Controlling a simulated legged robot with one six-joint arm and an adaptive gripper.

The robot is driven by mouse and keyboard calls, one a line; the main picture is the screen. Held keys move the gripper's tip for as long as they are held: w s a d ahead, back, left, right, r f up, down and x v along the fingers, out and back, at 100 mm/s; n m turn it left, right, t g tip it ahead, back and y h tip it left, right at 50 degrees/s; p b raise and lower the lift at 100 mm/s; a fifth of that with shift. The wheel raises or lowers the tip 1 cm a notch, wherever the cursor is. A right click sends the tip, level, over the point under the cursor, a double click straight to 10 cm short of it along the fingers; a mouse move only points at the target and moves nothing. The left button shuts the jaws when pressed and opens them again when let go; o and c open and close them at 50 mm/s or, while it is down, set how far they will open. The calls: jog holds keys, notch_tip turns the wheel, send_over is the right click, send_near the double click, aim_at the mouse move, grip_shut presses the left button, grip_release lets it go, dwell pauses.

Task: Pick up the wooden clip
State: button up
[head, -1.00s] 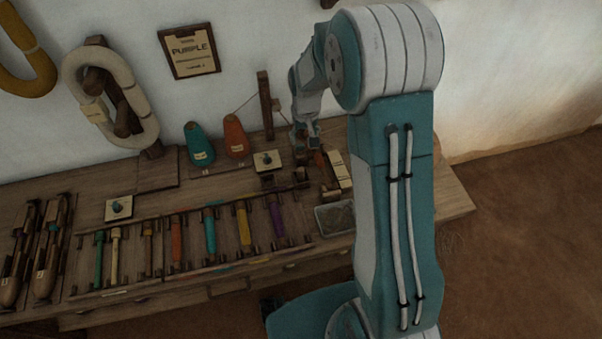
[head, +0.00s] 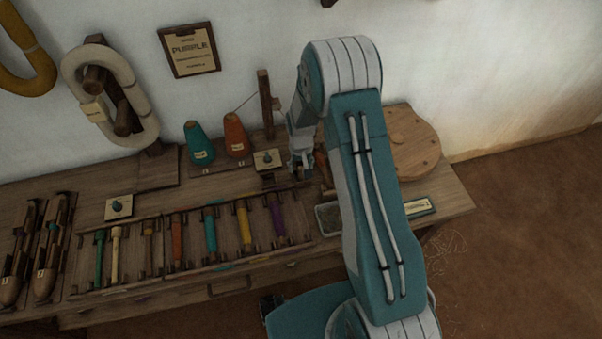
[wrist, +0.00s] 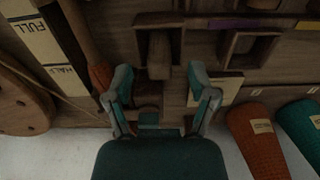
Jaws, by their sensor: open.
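My gripper (head: 302,168) is low over the back of the workbench, to the right of the orange cone. In the wrist view its two fingers (wrist: 160,92) are spread apart with nothing held between them. A short rounded wooden piece (wrist: 160,56) lies just beyond the fingertips, roughly centred between them; it appears to be the wooden clip, though the picture is too dim to be sure. It lies across a dark wooden frame (wrist: 174,20). In the head view my gripper and arm hide this spot.
A second square wooden frame (wrist: 250,62) is close by. An orange cone (head: 235,136) and teal cone (head: 199,143) stand left of my gripper. A board marked FULL and HALF (wrist: 38,42) and a round wooden disc (head: 412,145) lie on the other side. A rack (head: 190,268) holds several coloured bobbins.

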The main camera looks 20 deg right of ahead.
jog(key=shift+f, duration=0.7)
jog(key=c, duration=0.9)
jog(key=shift+c, duration=0.2)
jog(key=shift+r, duration=0.6)
jog(key=s+d+r, duration=0.9)
jog(key=d+r, duration=0.1)
jog(key=r, duration=0.2)
jog(key=shift+s+d, duration=0.15)
jog(key=shift+d, duration=0.15)
